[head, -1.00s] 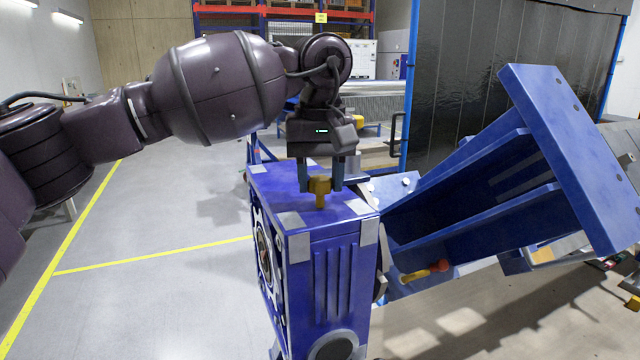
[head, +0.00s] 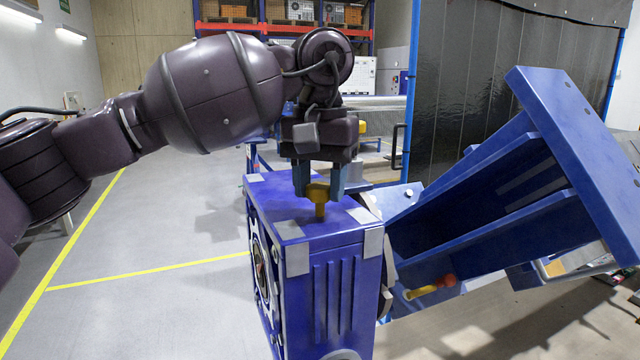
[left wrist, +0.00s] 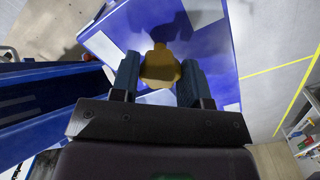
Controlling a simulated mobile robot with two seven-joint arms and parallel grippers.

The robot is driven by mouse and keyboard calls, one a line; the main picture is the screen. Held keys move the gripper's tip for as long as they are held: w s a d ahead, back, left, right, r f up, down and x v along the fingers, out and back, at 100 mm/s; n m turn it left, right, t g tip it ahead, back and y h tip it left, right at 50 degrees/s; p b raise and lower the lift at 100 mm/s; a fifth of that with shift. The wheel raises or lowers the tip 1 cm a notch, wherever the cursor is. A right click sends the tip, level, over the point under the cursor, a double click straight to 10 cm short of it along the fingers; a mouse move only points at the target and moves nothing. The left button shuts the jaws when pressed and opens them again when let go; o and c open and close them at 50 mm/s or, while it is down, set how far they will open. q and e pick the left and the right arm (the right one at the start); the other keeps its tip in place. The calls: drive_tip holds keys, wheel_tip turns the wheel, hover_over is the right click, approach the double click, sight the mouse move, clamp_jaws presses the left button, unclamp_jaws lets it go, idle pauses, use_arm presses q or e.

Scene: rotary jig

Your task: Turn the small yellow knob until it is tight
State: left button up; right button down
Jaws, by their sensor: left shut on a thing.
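The small yellow knob (head: 319,194) stands upright on top of the blue jig housing (head: 335,245), near its middle. My left gripper (head: 319,190) points straight down over it, with one finger on each side of the knob, and is shut on it. In the left wrist view the knob (left wrist: 160,66) sits between the two blue-grey fingertips. My right gripper does not show.
A large tilted blue bracket (head: 500,190) rises right of the housing. A yellow handle with a red-orange end (head: 432,287) sticks out below it. A dark curtain (head: 490,90) hangs behind. The floor at the left, with yellow lines, is clear.

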sight(321, 185)
use_arm(q)
drive_tip(key=shift+r, duration=0.2)
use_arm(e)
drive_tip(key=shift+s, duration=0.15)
use_arm(q)
drive_tip(key=o, duration=0.8)
drive_tip(key=shift+o, duration=0.6)
drive_tip(key=shift+f, duration=0.1)
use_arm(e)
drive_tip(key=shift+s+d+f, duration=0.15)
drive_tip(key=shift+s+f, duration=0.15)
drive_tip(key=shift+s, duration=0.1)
use_arm(q)
wheel_tip(321, 185, up, 11)
drive_tip(key=shift+p, duration=0.35)
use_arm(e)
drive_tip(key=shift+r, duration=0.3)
use_arm(q)
drive_tip(key=shift+s+f, duration=0.1)
drive_tip(key=shift+f, duration=0.05)
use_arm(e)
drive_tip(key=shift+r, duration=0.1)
